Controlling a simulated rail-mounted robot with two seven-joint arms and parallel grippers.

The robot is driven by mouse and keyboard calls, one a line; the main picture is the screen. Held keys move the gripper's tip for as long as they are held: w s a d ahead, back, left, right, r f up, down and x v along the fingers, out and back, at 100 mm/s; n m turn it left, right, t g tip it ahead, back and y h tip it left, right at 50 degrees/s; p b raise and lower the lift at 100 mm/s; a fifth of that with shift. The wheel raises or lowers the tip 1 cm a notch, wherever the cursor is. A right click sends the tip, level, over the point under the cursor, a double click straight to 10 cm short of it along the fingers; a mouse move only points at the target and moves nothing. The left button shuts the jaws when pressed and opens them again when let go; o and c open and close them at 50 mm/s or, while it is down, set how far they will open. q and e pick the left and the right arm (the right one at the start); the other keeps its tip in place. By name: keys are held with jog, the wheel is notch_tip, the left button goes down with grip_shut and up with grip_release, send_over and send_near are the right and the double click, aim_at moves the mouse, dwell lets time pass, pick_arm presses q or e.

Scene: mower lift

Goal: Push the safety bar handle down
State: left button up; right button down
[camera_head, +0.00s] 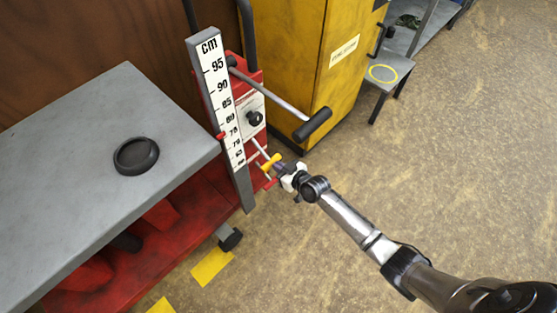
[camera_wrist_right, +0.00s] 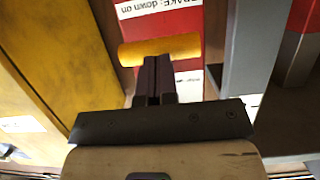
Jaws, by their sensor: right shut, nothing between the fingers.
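A short yellow handle (camera_head: 271,162) sticks out from the lower part of the red lift post (camera_head: 249,75), beside the centimetre scale. I cannot tell for certain whether it is the safety bar handle. My right gripper (camera_head: 280,171) is at this handle, with its fingers shut and empty. In the right wrist view the yellow handle (camera_wrist_right: 185,48) lies crosswise just beyond the closed fingertips (camera_wrist_right: 156,62). They overlap its edge in the picture; I cannot tell whether they touch. A red and white label behind it reads "down on". My left gripper is not in view.
A longer lever with a black grip (camera_head: 312,124) juts out above the yellow handle. The scale (camera_head: 217,95) and grey lift table (camera_head: 70,150) stand to the left. A yellow cabinet (camera_head: 300,60) is behind. The floor to the right is mostly free.

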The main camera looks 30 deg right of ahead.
jog(key=f+p+v, duration=0.1)
jog(key=p+v, duration=0.5)
jog(key=v, duration=0.6)
jog(key=shift+s+f, duration=0.3)
jog(key=shift+s, duration=0.2)
jog(key=shift+d, duration=0.1)
